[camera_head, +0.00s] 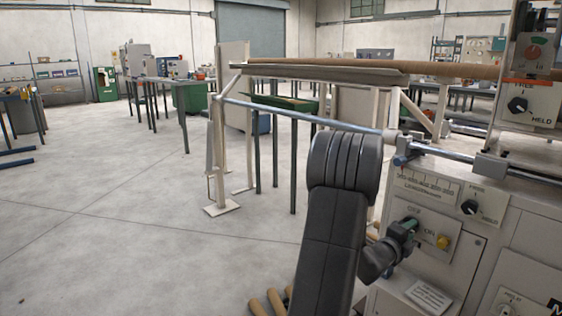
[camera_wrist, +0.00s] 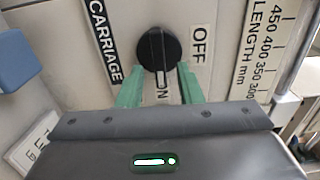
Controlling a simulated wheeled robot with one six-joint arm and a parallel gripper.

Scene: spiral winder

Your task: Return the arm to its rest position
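My gripper (camera_wrist: 158,80) has two green fingers, spread apart and pointing at a black rotary knob (camera_wrist: 158,45) on the machine panel. The fingertips lie on either side of the knob's lower part; I cannot tell whether they touch it. The knob's pale pointer line points down toward the ON label, partly hidden between the fingers. An OFF label (camera_wrist: 199,45) and a CARRIAGE label (camera_wrist: 105,42) flank the knob. In the head view my dark grey arm reaches down and right, with my gripper (camera_head: 410,224) at the panel (camera_head: 424,250) and covering the knob.
A yellow button (camera_head: 442,241) sits right of my gripper. Another knob (camera_head: 470,207) and a length scale (camera_head: 425,187) are above. A steel rod (camera_head: 300,112) and a long brown tube (camera_head: 340,69) cross behind my arm. The floor at left (camera_head: 110,230) is clear.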

